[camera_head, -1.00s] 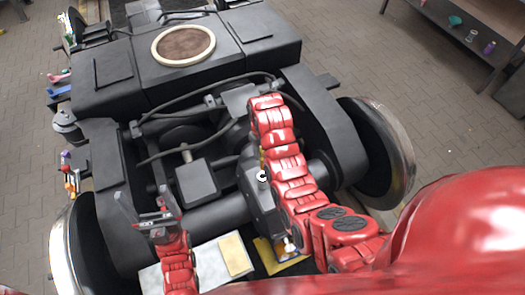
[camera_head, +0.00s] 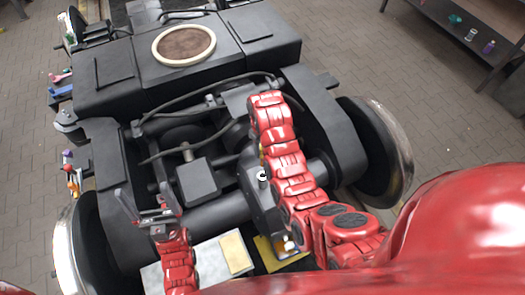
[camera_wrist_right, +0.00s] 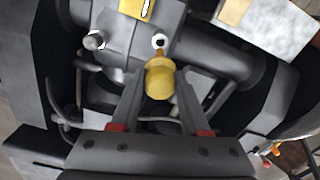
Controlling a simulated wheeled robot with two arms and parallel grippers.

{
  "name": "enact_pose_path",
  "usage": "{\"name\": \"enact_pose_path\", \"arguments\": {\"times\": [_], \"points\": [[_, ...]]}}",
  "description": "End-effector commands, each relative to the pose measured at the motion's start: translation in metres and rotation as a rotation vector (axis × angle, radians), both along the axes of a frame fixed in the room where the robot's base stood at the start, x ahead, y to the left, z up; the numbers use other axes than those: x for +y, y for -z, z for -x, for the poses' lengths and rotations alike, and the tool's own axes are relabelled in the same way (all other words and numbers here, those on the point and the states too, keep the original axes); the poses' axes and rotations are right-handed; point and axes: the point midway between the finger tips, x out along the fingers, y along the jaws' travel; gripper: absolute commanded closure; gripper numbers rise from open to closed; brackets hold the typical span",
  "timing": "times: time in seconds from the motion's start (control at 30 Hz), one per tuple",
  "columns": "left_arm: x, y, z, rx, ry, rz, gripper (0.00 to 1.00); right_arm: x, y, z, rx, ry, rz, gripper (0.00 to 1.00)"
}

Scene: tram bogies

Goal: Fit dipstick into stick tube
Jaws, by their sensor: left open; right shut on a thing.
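The yellow dipstick (camera_wrist_right: 158,80) is held between the finger ends of my right gripper (camera_wrist_right: 160,88). Its rounded yellow head faces the wrist camera, and its narrower orange-brown part points toward the stick tube. The stick tube's white ring mouth (camera_wrist_right: 160,41) lies just beyond the dipstick in the right wrist view; whether the tip touches or enters it is unclear. The ring mouth also shows in the head view (camera_head: 262,175), left of my red right arm, which hides most of the right gripper there. My left gripper (camera_head: 148,203) is open and empty above the bogie's left side.
The dark bogie frame (camera_head: 187,80) with hoses and pipes surrounds the work area. A metal-rimmed wheel (camera_head: 385,150) stands at the right. A yellow tray (camera_head: 262,246) and a pale plate (camera_head: 208,262) lie near the front. A round silver cap (camera_wrist_right: 95,40) sits left of the tube.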

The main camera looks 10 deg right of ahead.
Motion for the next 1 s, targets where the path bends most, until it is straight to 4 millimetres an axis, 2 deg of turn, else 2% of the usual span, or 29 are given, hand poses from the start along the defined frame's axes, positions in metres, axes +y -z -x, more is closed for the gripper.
{"name": "enact_pose_path", "arguments": {"times": [0.27,0.7,1.0], "points": [[0.0,0.012,0.0,0.0,0.0,0.0,0.12,0.0,0.02,0.0,0.0,0.0,0.0,1.0],[0.0,0.036,0.0,0.0,0.0,0.0,0.12,0.0,0.068,0.0,0.002,0.002,0.0,1.0],[0.0,0.04,0.0,0.0,0.0,0.0,0.12,0.0,0.076,0.0,0.0,0.003,0.0,1.0]]}}
